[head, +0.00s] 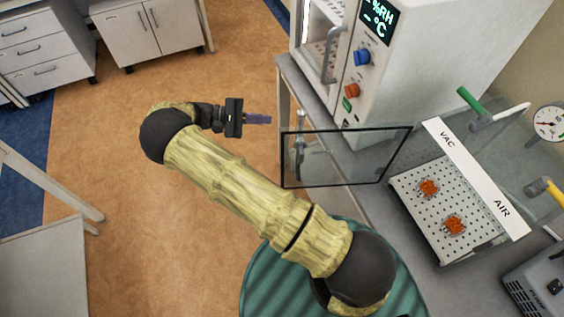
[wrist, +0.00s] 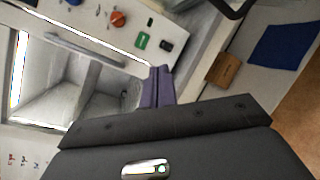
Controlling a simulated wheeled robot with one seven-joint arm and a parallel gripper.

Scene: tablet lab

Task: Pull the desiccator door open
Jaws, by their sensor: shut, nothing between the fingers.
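The desiccator (head: 470,185) is a clear box on the bench in the head view, labelled VAC and AIR, with a perforated shelf holding orange pieces. A clear black-framed panel (head: 345,184), apparently its door, stands out from the box's left side, swung open past the bench edge. A pale upright handle (head: 300,135) shows near the panel's left end. My gripper (head: 268,119) is left of this panel, over the floor, with its purple fingers together and empty. It is apart from the handle. In the wrist view my fingers (wrist: 158,88) are also shut, with nothing between them.
A white cabinet (head: 415,85) with a %RH/°C display, knobs and a bar handle (head: 330,55) stands behind the panel. A green ribbed round thing (head: 262,280) is at the bottom. White drawers (head: 45,50) are at the far left. Open floor lies left of my arm.

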